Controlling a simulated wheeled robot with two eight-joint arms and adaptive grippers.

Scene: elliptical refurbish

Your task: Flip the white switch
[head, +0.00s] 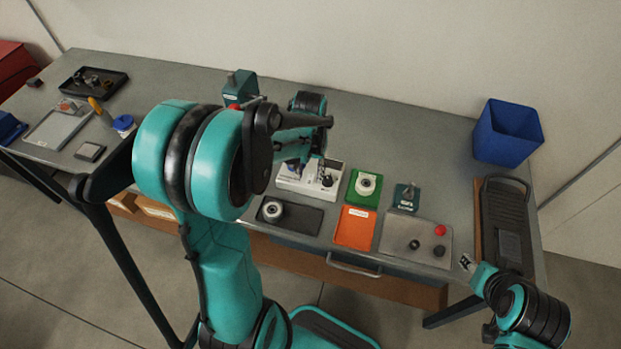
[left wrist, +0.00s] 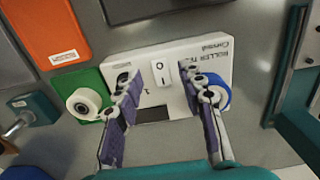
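The white switch (left wrist: 159,72) is a rocker marked "0" on the white roller test console (left wrist: 205,55). In the left wrist view my left gripper (left wrist: 156,76) is open, with one finger on each side of the switch and nothing held between them. Whether the fingertips touch the console is not clear. In the head view the left gripper (head: 312,158) is over the back of the white console (head: 295,183), and my arm hides part of it. The switch cannot be made out in the head view.
A green tray (head: 357,197) with a white roll, an orange tray (head: 354,228) and a grey panel with a red button (head: 440,230) lie right of the console. A dark tray (head: 305,219) lies in front. A blue bin (head: 508,132) stands at the back right.

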